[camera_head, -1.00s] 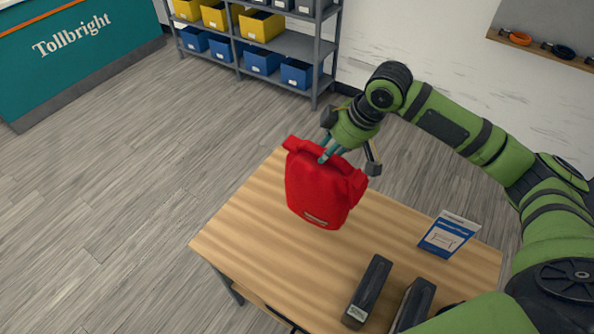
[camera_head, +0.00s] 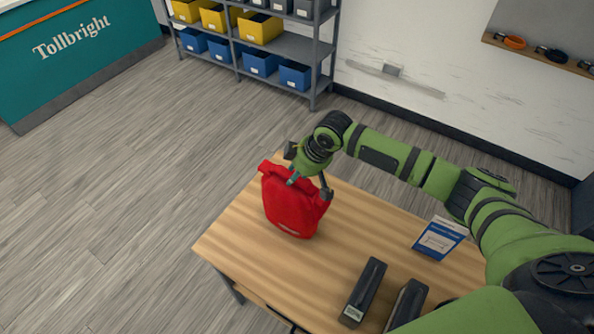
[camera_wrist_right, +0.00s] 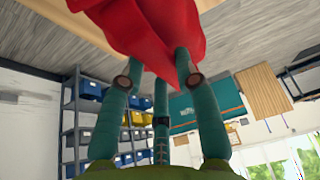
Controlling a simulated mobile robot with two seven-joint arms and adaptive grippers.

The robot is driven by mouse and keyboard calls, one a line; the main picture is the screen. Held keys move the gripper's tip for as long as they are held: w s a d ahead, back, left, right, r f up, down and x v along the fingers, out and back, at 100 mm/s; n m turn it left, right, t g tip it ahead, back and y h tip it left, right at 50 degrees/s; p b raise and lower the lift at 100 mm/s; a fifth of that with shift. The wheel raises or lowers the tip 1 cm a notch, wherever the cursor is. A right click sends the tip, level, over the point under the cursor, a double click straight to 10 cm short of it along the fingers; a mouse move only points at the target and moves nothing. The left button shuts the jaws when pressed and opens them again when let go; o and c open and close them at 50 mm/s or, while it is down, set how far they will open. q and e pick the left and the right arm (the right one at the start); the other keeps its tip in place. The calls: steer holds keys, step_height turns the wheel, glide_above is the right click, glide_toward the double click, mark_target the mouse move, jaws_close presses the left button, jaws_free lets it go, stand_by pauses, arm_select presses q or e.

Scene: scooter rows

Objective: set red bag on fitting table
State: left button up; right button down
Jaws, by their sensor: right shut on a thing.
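The red bag (camera_head: 291,208) is upright at the far left part of the wooden fitting table (camera_head: 237,245). I cannot tell whether its base touches the table top. My right gripper (camera_head: 297,178) is shut on the bag's top edge, with the arm reaching in from the right. In the right wrist view the red bag (camera_wrist_right: 150,30) fills the top middle, and the teal fingers of my right gripper (camera_wrist_right: 160,75) reach up to it. My left gripper is not in view.
Two dark, long objects (camera_head: 364,292) lie at the table's near edge. A blue and white card (camera_head: 439,238) stands at the table's right. A shelf with yellow and blue bins (camera_head: 262,62) stands behind. The table's middle is clear.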

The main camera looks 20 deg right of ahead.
steer(key=c, duration=0.9)
jaws_free()
steer(key=shift+r, duration=0.1)
steer(key=b+v, duration=0.2)
steer(key=v, duration=1)
steer(key=shift+b, duration=0.35)
